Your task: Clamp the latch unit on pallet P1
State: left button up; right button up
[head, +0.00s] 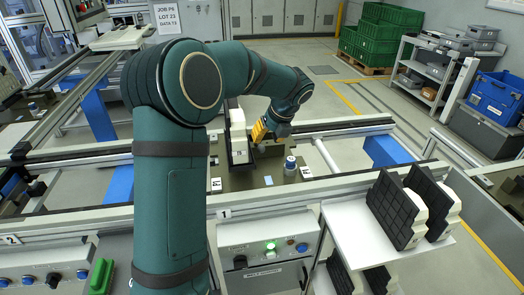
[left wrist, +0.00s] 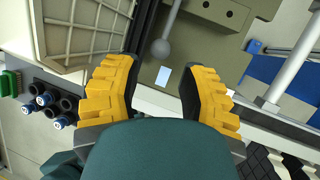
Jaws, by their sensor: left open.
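A white and black unit (head: 238,135), seemingly the latch unit, stands upright on the olive pallet (head: 242,182) with a small label plate (head: 216,184). A grey ball knob on a rod (left wrist: 161,48) shows between and beyond my fingertips, beside the olive plate (left wrist: 205,50). My left gripper (head: 259,131) is right of the unit, above the pallet; its yellow fingers (left wrist: 158,82) are apart and nothing is between them. Whether they touch the unit cannot be told. My right gripper is not in view.
A control box with a green light (head: 268,250) is in front. More black and white units (head: 398,208) stand on a white shelf at right. Rails run on both sides.

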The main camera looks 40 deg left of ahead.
aim_at(262, 146)
pick_arm(q)
jog(key=b+x, duration=0.1)
jog(key=x, duration=0.5)
grip_shut()
